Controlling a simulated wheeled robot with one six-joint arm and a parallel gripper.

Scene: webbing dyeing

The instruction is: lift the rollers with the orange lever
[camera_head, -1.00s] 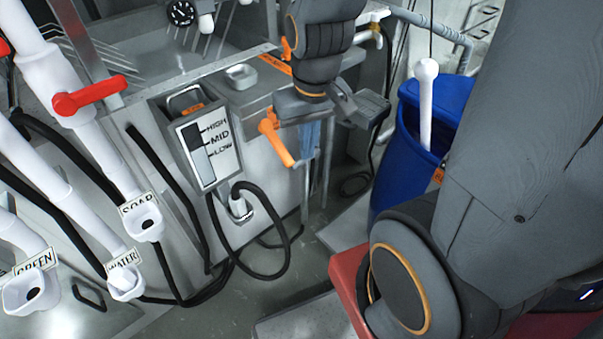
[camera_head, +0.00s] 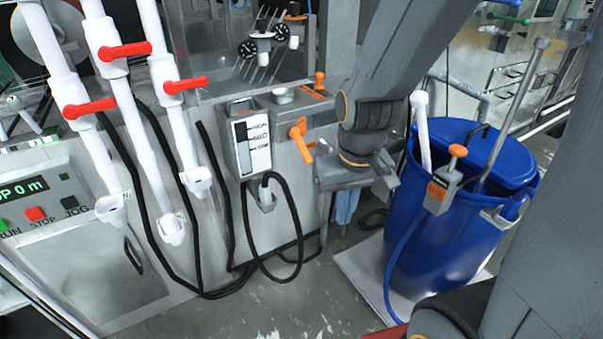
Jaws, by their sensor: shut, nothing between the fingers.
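My wrist hides part of the machine's right end. I cannot clearly pick out the rollers. Black round wheels (camera_head: 256,42) and thin rods show above the machine.
The gauge box (camera_head: 253,143) and a looping black hose (camera_head: 291,215) are left of the lever. White pipes with red valve handles (camera_head: 125,51) stand farther left. A blue barrel (camera_head: 440,250) with a sprayer stands right of my arm. The floor (camera_head: 290,320) in front is partly clear.

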